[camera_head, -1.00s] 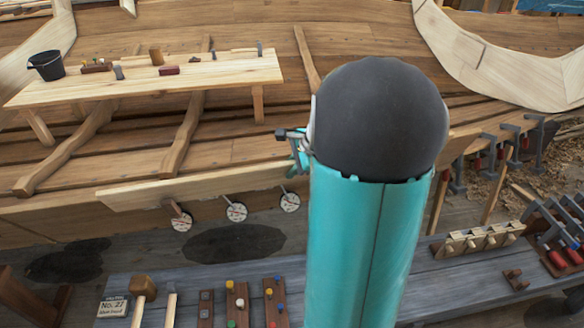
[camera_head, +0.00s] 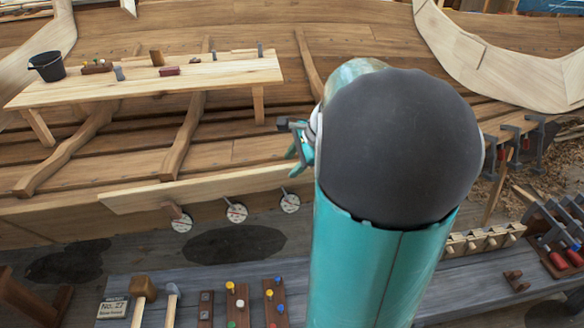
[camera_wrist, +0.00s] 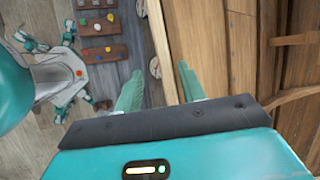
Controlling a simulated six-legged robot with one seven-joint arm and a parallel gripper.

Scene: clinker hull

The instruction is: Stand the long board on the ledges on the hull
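The long board (camera_head: 190,190) is a pale plank lying lengthwise along the lower hull (camera_head: 240,152). Its lower edge is just above several small brackets with round white discs (camera_head: 237,212); whether it bears on them I cannot tell. My gripper (camera_head: 297,160) is at the board's right part, partly hidden by my arm. In the wrist view my gripper (camera_wrist: 159,76) has its two teal fingers apart, with the board's narrow pale edge (camera_wrist: 160,45) showing between them. No finger visibly touches it. The board's right end is hidden behind my arm in the head view.
A bench (camera_head: 190,78) with a black bucket (camera_head: 47,66) and small tools stands behind the board. A grey workbench (camera_head: 190,285) with mallets and peg blocks is in front. Clamps (camera_head: 515,140) hang at the right.

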